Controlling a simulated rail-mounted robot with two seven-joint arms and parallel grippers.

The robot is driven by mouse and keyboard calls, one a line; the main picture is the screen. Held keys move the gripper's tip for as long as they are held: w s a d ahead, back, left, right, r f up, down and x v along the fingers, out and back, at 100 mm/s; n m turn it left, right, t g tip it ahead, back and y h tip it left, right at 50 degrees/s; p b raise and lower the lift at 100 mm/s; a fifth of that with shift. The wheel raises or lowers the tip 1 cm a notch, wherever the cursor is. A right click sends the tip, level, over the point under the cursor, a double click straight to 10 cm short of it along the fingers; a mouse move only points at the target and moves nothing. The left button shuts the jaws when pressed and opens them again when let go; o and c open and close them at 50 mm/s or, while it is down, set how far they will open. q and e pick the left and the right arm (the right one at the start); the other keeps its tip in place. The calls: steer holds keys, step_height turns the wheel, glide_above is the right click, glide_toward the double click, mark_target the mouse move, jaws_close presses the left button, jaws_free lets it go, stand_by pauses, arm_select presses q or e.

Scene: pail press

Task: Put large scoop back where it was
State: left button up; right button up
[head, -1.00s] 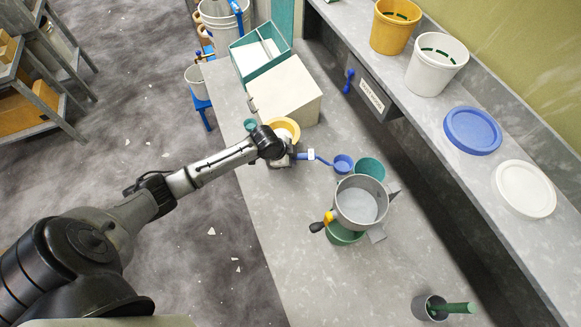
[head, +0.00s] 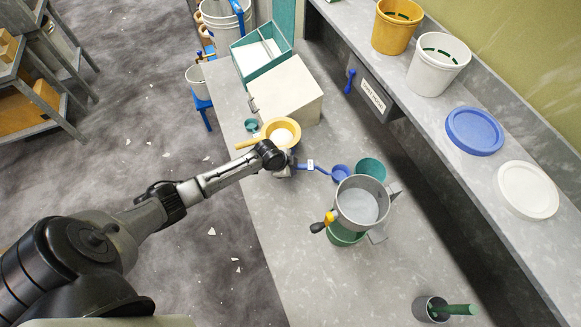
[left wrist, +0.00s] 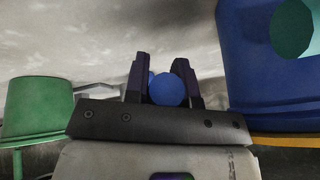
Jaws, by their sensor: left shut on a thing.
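My left gripper (head: 290,168) is shut on the handle of a blue scoop (head: 341,173), above the grey bench. The scoop's cup points right in the head view, close to a teal container (head: 370,170) and a grey sifter-like pan (head: 358,205). A yellow scoop (head: 268,134) with white contents and a small teal scoop (head: 251,125) lie beyond the gripper. My right gripper is not in view.
The grey pan has a dark-tipped handle and stands over a green container (head: 345,236). A cream box (head: 287,92) and teal tray (head: 262,60) stand at the bench's far end. A grey cup (head: 428,309) stands near. The bench between pan and cup is clear.

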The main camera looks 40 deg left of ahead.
arm_select(q)
steer(key=o, duration=0.9)
steer(key=shift+f, duration=0.1)
steer(key=shift+c, duration=0.2)
steer(key=v, duration=1.2)
steer(key=s+d+f+n+g, duration=0.1)
steer(key=s+d+f+n, duration=0.1)
steer(key=s+d, duration=0.9)
steer(key=s+d+r+n, duration=0.2)
steer(key=s, duration=0.4)
steer(key=s+d+r+n+y, duration=0.1)
steer(key=s+d+r+n, duration=0.1)
steer(key=s, duration=0.4)
steer(key=shift+s+d+r+n+g+y+p, duration=0.3)
steer(key=shift+d+n+g+p, duration=0.15)
steer(key=shift+n, duration=0.35)
steer(key=shift+d, duration=0.1)
